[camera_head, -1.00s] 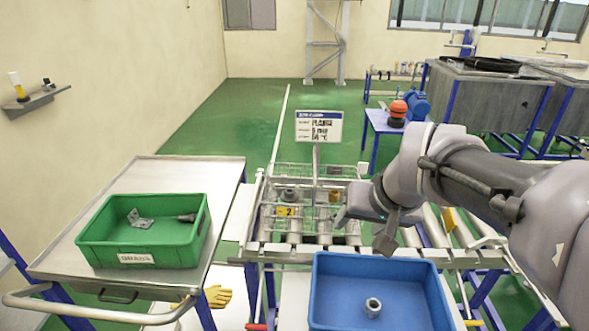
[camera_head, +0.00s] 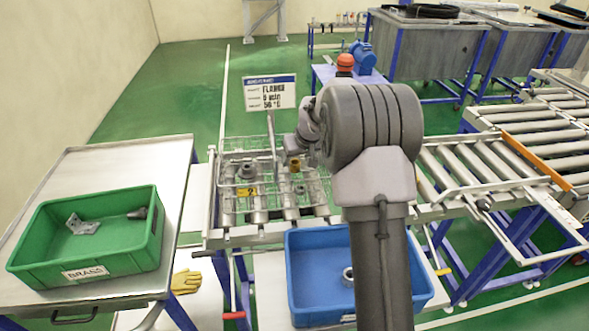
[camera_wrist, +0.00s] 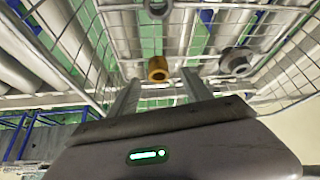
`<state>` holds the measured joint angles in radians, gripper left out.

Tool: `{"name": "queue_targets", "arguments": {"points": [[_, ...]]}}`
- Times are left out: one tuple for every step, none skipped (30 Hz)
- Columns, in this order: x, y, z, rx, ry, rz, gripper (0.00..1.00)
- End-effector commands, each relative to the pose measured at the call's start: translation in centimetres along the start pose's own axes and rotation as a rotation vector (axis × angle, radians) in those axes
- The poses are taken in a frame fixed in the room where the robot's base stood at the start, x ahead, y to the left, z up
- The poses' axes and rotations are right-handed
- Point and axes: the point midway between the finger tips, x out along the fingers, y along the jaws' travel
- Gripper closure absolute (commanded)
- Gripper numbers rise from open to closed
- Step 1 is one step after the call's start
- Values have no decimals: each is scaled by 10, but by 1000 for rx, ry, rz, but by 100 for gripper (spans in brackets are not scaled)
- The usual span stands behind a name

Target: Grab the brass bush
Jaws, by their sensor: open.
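The brass bush (camera_wrist: 158,69) is a short gold-coloured ring in the wire basket (camera_wrist: 259,12). In the wrist view it sits just beyond my open fingers and between their lines. My gripper (camera_wrist: 158,84) is open with nothing between its fingers. In the head view the bush (camera_head: 297,166) shows as a small brass spot in the wire basket (camera_head: 320,180) on the roller conveyor. My arm and wrist stand just to its right and partly hide the area. Contact between fingers and bush cannot be told.
A grey flanged part (camera_wrist: 237,61) lies right of the bush in the wrist view. Basket wires rise around my gripper. In the head view a green bin (camera_head: 150,240) labelled BRASS holds a bracket and a dark part. A blue bin (camera_head: 300,290) holds a grey ring.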

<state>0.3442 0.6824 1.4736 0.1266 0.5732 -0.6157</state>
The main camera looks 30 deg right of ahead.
Motion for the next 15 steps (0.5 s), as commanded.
{"name": "queue_targets", "arguments": {"points": [[14,2,5,1,-3,0,43],[19,2,4,1,-1,0,43],[25,2,4,0,-2,0,43],[28,2,3,0,-1,0,43],[30,2,3,0,0,0,43],[32,2,2,0,0,1,43],[32,2,2,0,0,1,43],[32,2,2,0,0,1,43],[32,2,2,0,0,1,43],[32,2,2,0,0,1,43],[31,2,2,0,0,1,43],[31,2,2,0,0,1,45],[31,2,2,0,0,1,50],[31,2,2,0,0,1,56],[31,2,2,0,0,0,64]]}}
